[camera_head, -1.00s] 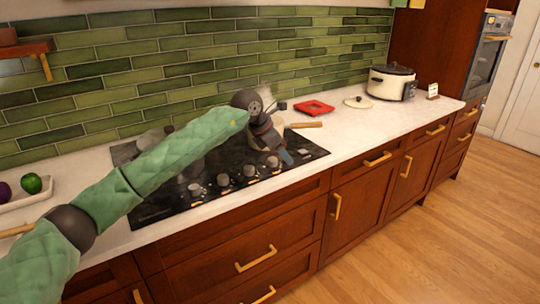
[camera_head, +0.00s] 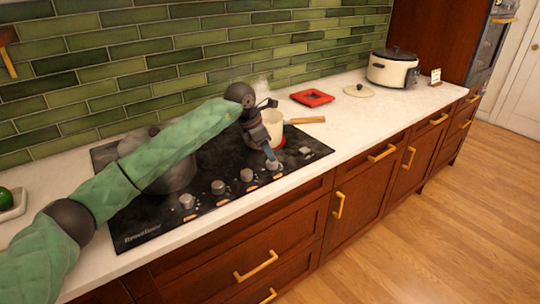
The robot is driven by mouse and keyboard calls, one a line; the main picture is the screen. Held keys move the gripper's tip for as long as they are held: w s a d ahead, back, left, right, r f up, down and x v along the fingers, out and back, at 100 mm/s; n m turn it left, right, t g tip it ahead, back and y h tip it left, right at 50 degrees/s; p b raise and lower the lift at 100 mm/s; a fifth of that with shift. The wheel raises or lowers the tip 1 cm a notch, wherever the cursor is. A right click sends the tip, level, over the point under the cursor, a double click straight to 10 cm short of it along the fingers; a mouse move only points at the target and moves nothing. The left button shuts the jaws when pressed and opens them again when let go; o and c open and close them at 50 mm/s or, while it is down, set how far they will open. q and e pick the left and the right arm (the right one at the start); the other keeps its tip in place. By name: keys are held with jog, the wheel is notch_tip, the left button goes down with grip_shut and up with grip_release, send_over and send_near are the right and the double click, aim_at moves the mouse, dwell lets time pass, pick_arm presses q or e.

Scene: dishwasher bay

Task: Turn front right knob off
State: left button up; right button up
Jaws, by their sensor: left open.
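The black cooktop (camera_head: 140,222) has a row of several grey knobs along its front edge. My left gripper (camera_head: 272,160) points down at the right part of this row, and its jaws are open. Its fingertips are at or just above one knob (camera_head: 273,166), partly covering it; I cannot tell whether they touch it. Another knob (camera_head: 305,151) stands to the right of the gripper, and one more (camera_head: 246,175) to its left. Orange marks glow in front of some knobs. My right gripper is out of view.
A light saucepan (camera_head: 275,119) with a wooden handle sits behind the gripper on a red-glowing burner, steaming. A large grey pot (camera_head: 172,178) stands on the left, partly behind my arm. A red trivet (camera_head: 312,97), a lid (camera_head: 358,90) and a slow cooker (camera_head: 391,70) are on the counter.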

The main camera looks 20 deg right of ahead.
aim_at(272, 164)
pick_arm(q)
jog(key=x, duration=0.4)
jog(key=shift+w+a+p, duration=0.1)
jog(key=shift+w+p, duration=0.1)
jog(key=shift+p, duration=0.2)
jog(key=shift+f, duration=0.15)
jog(key=shift+d+f, duration=0.2)
jog(key=shift+f, duration=0.1)
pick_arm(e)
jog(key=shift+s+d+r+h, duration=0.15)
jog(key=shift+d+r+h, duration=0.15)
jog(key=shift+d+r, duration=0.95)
